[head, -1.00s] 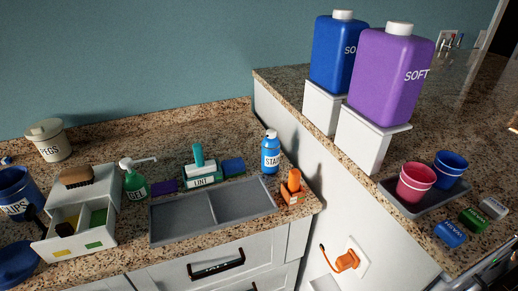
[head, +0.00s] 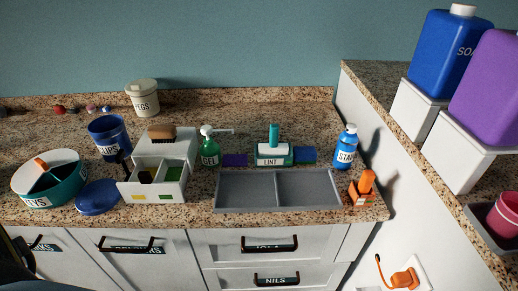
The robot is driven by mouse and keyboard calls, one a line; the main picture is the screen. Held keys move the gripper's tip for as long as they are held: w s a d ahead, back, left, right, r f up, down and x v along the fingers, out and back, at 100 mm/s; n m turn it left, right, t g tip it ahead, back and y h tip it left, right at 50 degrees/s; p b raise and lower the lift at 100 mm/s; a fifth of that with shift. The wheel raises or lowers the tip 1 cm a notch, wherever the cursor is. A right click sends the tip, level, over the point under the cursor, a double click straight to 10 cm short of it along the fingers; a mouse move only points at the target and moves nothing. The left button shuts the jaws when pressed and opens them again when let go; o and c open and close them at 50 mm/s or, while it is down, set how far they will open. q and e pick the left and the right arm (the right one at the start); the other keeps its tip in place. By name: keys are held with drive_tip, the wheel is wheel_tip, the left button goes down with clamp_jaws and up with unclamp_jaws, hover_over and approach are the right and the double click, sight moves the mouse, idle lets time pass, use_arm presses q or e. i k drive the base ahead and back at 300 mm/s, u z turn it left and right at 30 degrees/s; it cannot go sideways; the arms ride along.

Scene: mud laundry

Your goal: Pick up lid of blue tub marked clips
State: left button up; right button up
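The blue tub (head: 110,140) marked clips stands upright on the granite counter at the left, its label partly hidden behind a dark handle-like item. Its open top faces up. A round blue lid (head: 98,197) lies flat on the counter in front of the tub, near the front edge, apart from it. The lid sits between a teal divided bowl and a white organiser box. Neither of my grippers shows in the head view.
The teal bowl (head: 50,182) is left of the lid, and the white box (head: 160,172) with compartments is right of it. A pegs tub (head: 143,98) stands behind. A grey two-part tray (head: 278,190), green bottle (head: 209,148) and blue bottle (head: 346,147) are farther right.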

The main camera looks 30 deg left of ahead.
sight(99, 196)
drive_tip(key=u, duration=1.7)
drive_tip(key=k, duration=0.35)
drive_tip(key=u, duration=0.35)
drive_tip(key=i, duration=0.55)
